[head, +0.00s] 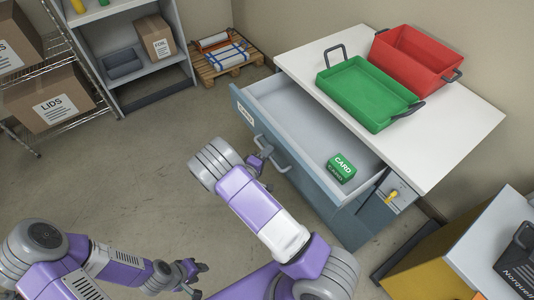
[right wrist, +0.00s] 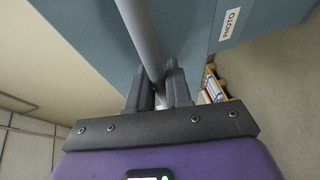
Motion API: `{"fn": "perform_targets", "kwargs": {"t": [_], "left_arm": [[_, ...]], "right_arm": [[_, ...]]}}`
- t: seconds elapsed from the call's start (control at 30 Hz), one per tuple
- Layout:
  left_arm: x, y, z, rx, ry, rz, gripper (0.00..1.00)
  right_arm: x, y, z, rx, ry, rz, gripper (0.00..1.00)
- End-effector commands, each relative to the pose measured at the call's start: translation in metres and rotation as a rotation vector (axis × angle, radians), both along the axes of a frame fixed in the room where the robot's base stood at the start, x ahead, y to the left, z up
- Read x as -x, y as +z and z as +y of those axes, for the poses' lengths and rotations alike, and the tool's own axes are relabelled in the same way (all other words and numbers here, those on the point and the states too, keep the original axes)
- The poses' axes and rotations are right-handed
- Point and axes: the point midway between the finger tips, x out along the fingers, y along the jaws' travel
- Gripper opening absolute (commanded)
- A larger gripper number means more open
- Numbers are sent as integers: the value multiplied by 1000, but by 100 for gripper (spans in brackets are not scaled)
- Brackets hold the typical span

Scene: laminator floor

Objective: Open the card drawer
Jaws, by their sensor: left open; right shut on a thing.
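The drawer (head: 291,113) of the blue-grey cabinet stands open, pulled out from under the white top. A small green box marked CARD (head: 342,168) lies inside near its right end. The drawer front carries a long grey bar handle (head: 278,152). My right gripper (head: 262,158) is shut on this handle near its left part. The right wrist view shows the bar (right wrist: 140,35) between the two fingers. My left gripper (head: 190,272) is open and empty, low over the floor, away from the cabinet.
A green tray (head: 368,93) and a red tray (head: 412,58) stand on the cabinet top. A yellow key-like part (head: 392,195) shows on the cabinet. The floor left of the drawer is clear.

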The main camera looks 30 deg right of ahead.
Motion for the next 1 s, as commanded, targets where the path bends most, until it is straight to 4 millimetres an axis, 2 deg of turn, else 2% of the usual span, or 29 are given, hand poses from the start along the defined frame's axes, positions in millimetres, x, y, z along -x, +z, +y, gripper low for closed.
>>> {"fn": "perform_targets", "kwargs": {"t": [0.2, 0.3, 0.6, 0.63, 0.73, 1.0], "left_arm": [[0, 6, 0, 0, 0, 0, 43], [0, 7, 0, 0, 0, 0, 43], [0, 6, 0, 0, 0, 0, 43], [0, 6, 0, 0, 0, 0, 43], [0, 6, 0, 0, 0, 0, 43], [0, 6, 0, 0, 0, 0, 43]], "right_arm": [[1, 1, 35, -2, 4, -2, 0], [3, 1, 44, 0, 2, -1, 0], [4, 0, 46, 1, 0, 0, 0], [4, 0, 45, 1, 0, 0, 24], [4, 0, 45, 1, 0, 0, 39], [4, 0, 46, 0, 0, 1, 40]]}}
